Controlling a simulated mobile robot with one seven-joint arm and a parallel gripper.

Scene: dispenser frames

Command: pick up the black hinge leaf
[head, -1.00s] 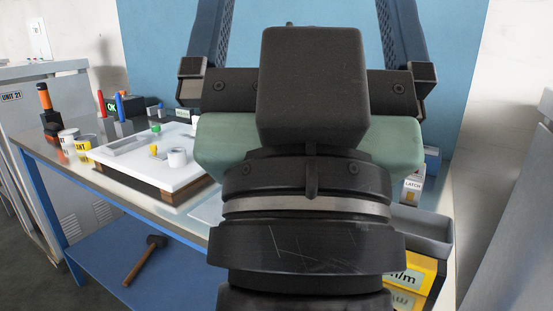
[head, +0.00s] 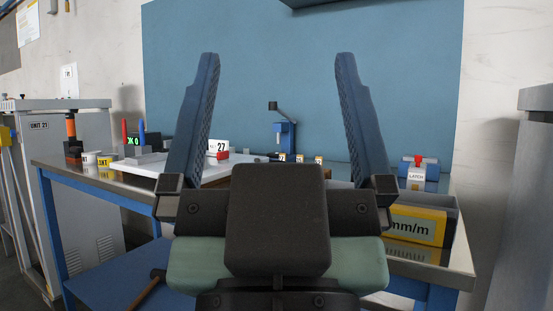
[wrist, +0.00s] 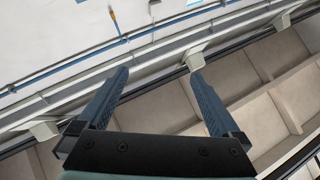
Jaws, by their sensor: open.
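I cannot make out the black hinge leaf in any view. My gripper (head: 277,58) is open and empty, with its two blue fingers spread wide and pointing up in front of the blue wall panel in the head view. In the wrist view my gripper (wrist: 159,72) is also open, with nothing between the fingers. The wrist view shows no bench top. My gripper and wrist hide the front middle of the workbench (head: 108,184) in the head view.
A white board (head: 146,169) lies on the bench at left, partly behind my gripper. A blue press-like device (head: 285,133) stands at the back. A yellow-fronted bin (head: 418,225) and a part labelled LATCH (head: 416,175) are at right. A grey cabinet (head: 62,150) stands at far left.

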